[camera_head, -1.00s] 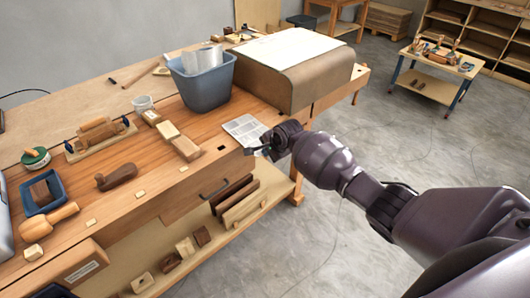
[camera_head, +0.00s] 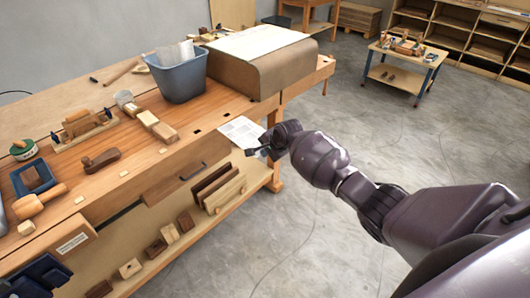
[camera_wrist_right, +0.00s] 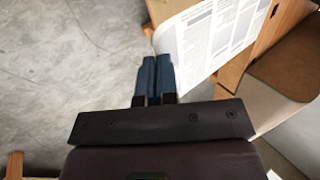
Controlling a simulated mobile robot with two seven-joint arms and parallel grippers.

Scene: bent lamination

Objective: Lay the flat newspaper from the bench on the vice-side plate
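The newspaper (camera_head: 243,131) is a flat printed sheet at the bench's front edge, left of my right gripper (camera_head: 254,152) in the head view. My right gripper's blue fingers (camera_wrist_right: 155,62) are close together at the edge of the newspaper (camera_wrist_right: 218,32) in the right wrist view. They appear shut on that edge, though the contact is partly hidden. The sheet extends past the bench edge, over the floor. My left gripper is out of view. I cannot identify a vice-side plate for certain.
A large brown curved form (camera_head: 262,75) with a pale top stands on the bench (camera_head: 150,92)'s right end. A blue-grey bin (camera_head: 180,80) and wood blocks (camera_head: 157,125) stand beside it. Boards (camera_head: 217,188) lean on the lower shelf.

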